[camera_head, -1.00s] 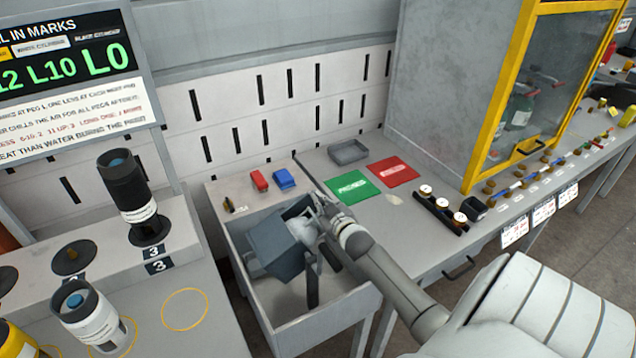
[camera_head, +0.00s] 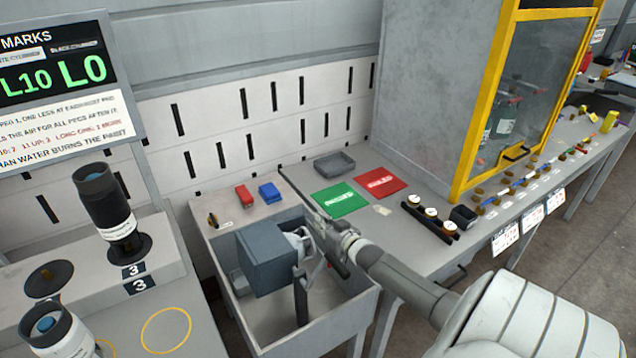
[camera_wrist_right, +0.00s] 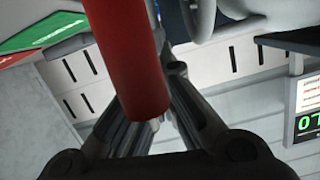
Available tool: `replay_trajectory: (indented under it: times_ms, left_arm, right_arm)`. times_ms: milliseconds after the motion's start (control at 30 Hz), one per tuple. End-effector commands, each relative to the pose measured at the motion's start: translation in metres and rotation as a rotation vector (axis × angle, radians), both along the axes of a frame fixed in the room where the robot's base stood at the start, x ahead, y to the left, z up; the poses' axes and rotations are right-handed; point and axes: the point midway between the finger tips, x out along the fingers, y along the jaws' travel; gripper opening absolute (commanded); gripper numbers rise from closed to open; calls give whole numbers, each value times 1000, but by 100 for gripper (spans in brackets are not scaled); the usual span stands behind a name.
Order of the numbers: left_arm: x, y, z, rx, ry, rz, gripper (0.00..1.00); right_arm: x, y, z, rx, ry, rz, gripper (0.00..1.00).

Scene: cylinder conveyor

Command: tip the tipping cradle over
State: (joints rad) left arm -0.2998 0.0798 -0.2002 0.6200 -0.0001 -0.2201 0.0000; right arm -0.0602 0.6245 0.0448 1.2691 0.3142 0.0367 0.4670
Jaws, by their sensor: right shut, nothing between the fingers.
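The tipping cradle, a blue-grey box (camera_head: 268,262), is held on a dark post inside a grey open-topped bin (camera_head: 325,325) in the head view. Its broad side face is towards me and it looks nearly level. My right gripper (camera_head: 318,242) is at the cradle's right side, shut and empty. I cannot tell whether it touches the cradle. In the right wrist view the fingers (camera_wrist_right: 157,128) are close together, and a red bar (camera_wrist_right: 130,60) passes close in front of them. My left gripper is out of view.
A green mat (camera_head: 340,199), a red mat (camera_head: 380,182) and a grey tray (camera_head: 334,163) are on the bench. A dark cylinder (camera_head: 105,205) stands at the left.

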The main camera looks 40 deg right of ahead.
Motion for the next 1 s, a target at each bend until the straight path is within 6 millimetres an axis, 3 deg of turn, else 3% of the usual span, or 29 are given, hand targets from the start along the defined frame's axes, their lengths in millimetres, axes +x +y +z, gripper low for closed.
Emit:
replay_trajectory:
  times_ms: [33,100,800,1000]
  left_arm:
    - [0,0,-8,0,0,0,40]
    - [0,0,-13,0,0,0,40]
    - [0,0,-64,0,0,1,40]
    - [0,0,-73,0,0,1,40]
  right_arm:
    - [-3,-1,-13,23,8,0,0]
    - [-3,-3,-17,57,0,-1,0]
    - [-5,-10,-62,386,-82,0,0]
    - [-4,-9,-69,388,-86,1,0]
